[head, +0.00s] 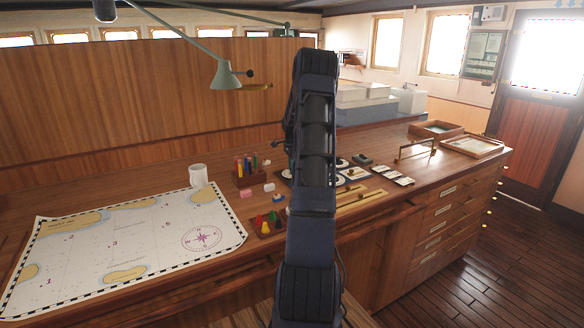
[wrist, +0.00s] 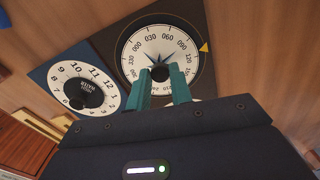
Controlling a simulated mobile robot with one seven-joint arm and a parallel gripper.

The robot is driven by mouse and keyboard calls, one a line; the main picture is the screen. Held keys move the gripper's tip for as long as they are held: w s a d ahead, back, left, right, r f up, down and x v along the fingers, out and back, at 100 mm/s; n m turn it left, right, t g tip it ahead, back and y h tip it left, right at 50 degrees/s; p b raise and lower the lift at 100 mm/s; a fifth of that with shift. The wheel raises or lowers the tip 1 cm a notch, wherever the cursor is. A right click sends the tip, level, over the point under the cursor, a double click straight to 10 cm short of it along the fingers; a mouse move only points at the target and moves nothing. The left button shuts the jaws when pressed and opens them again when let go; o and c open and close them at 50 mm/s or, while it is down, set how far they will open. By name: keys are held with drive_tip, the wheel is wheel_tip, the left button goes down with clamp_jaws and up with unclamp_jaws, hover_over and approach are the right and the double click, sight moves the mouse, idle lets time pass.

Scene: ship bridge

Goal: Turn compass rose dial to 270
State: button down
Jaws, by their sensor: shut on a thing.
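The compass rose dial (wrist: 138,47) is a white numbered disc with a dark star, on a dark square plate in the wrist view. The fingers hide the lower part of the dial, so 270 cannot be read. In the head view my arm hides the gripper and most of the dial area.
A blue plate with a clock-like dial (wrist: 59,71) adjoins on the left. On the desk are a chart (head: 130,245), a white mug (head: 198,176), a pencil holder (head: 250,179), coloured pieces (head: 272,217) and white cards (head: 391,174). A green lamp (head: 226,76) hangs above.

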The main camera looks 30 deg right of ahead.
drive_tip(key=n, duration=0.4)
drive_tip(key=shift+n, duration=0.3)
drive_tip(key=n, duration=0.3)
drive_tip(key=shift+n, duration=0.3)
drive_tip(key=n, duration=1.1)
drive_tip(key=shift+d, duration=0.1)
drive_tip(key=n, duration=0.8)
drive_tip(key=shift+n, duration=1.8)
